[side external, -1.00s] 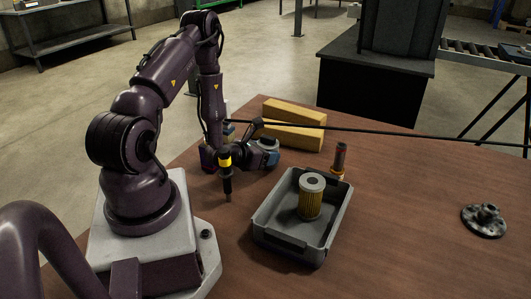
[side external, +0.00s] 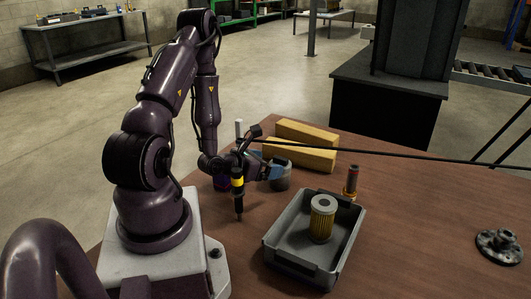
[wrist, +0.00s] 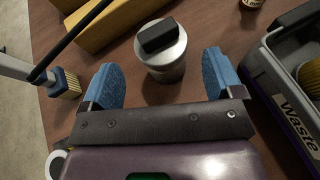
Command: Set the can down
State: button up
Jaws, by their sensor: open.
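The can (wrist: 168,64), a grey metal cylinder with a black cap on top, stands upright on the brown table in the wrist view. In the side view the can (side external: 283,180) is partly hidden by my gripper. My gripper (side external: 273,172) is low over the table, with its blue fingers spread apart. In the wrist view my gripper (wrist: 161,68) has one finger on each side of the can's lower part, with a visible gap on both sides.
A grey waste tray (side external: 297,268) holding a yellow filter (side external: 322,222) stands to the right. Two yellow blocks (side external: 300,150) lie behind the can. A long black rod (side external: 400,155) crosses behind.

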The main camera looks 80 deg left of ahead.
jog(key=w+d+r+m+g+h, duration=0.1)
jog(key=w+d+r+m+g, duration=0.2)
jog(key=r+m, duration=0.7)
jog(key=w+d+r+m+g+h, duration=0.1)
jog(key=w+d+r+m, duration=0.2)
jog(key=d+r+m, duration=0.6)
jog(key=s+d+r+m+g+h, duration=0.1)
jog(key=s+d+r+m, duration=0.3)
jog(key=m, duration=0.6)
jog(key=s+d+r+m+g+h, duration=0.2)
jog(key=s+d+r+m, duration=0.2)
jog(key=s+d+m, duration=0.4)
jog(key=d+m, duration=0.1)
jog(key=m, duration=0.2)
jog(key=shift+s+r, duration=0.25)
jog(key=shift+r, duration=0.05)
